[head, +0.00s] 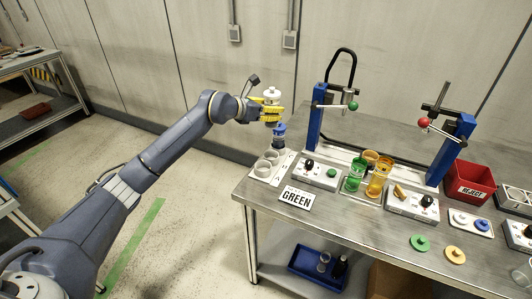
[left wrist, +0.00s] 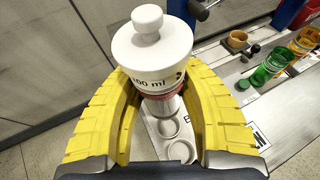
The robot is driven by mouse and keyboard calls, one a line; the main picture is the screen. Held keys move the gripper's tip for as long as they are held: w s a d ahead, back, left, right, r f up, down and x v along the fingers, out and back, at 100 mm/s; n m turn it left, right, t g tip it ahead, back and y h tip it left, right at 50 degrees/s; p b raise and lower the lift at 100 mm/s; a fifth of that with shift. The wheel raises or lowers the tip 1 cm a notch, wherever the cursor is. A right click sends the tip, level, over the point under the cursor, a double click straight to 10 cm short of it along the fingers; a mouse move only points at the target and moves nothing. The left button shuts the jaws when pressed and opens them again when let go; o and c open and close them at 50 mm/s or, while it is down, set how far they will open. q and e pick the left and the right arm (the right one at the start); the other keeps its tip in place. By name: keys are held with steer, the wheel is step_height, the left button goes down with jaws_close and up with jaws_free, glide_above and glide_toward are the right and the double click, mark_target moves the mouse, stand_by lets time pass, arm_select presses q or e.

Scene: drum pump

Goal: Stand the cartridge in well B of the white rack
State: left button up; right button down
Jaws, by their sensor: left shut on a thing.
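My left gripper (head: 272,111) is shut on the cartridge (head: 272,94), a white piece with a round knob on top. In the left wrist view the cartridge (left wrist: 152,55) is upright between the yellow fingers (left wrist: 150,90), with "100 ml" printed on its side. It is held above the white rack (head: 283,161), which sits at the table's left end. Two open ring-like wells show in the rack (left wrist: 154,150); part of a letter that looks like B is beside them. The cartridge hides the rack's far part. My right gripper is out of view.
A blue-topped piece (head: 279,129) stands at the rack's far end, just below my gripper.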

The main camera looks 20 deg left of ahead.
arm_select(q)
step_height(320, 180, down, 17)
steer(key=shift+r, duration=0.15)
stand_by(0.5)
steer(key=o, duration=1.2)
steer(key=shift+f, duration=0.2)
steer(key=shift+o, duration=0.2)
steer(key=shift+r, duration=0.25)
steer(key=v, duration=1.2)
steer(key=shift+f, duration=0.15)
